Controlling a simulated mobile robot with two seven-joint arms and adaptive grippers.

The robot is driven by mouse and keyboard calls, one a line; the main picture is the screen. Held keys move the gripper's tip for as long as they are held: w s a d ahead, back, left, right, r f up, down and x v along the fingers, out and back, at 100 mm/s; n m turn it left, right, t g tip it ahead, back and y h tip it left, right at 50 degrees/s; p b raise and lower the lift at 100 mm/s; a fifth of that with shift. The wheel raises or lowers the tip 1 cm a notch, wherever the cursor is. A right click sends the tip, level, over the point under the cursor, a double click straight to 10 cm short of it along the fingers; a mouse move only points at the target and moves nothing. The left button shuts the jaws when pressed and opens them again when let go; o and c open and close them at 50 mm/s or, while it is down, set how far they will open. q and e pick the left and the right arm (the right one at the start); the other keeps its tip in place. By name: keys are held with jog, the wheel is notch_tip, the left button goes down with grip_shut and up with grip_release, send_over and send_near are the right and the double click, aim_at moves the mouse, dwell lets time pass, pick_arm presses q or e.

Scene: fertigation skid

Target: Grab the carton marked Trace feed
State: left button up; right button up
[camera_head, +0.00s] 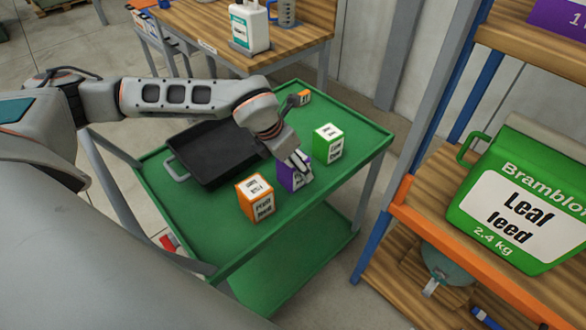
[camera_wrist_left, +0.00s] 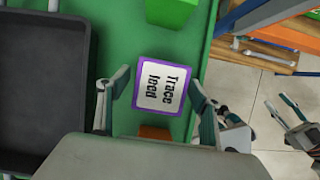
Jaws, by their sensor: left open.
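The purple carton (camera_head: 293,180) stands on the green cart top between an orange and a green carton. In the left wrist view its white top label reads "Trace feed" (camera_wrist_left: 165,86). My left gripper (camera_head: 299,160) reaches down over this carton from the left and partly hides it in the head view. Its fingers (camera_wrist_left: 160,82) are open, one on either side of the carton, with a visible gap on the left side. What seems to be my right gripper (camera_wrist_left: 288,115) shows at the right edge of the left wrist view, away from the carton; its opening is unclear.
An orange carton (camera_head: 256,199) and a green carton (camera_head: 328,143) stand close on either side. A black tray (camera_head: 210,160) lies to the left on the cart (camera_head: 205,235). A shelf (camera_head: 420,215) with a large Leaf feed container (camera_head: 520,200) stands at right.

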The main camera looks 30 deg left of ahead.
pick_arm(q)
jog(key=c, duration=1.5)
jog(key=shift+w+r, duration=0.1)
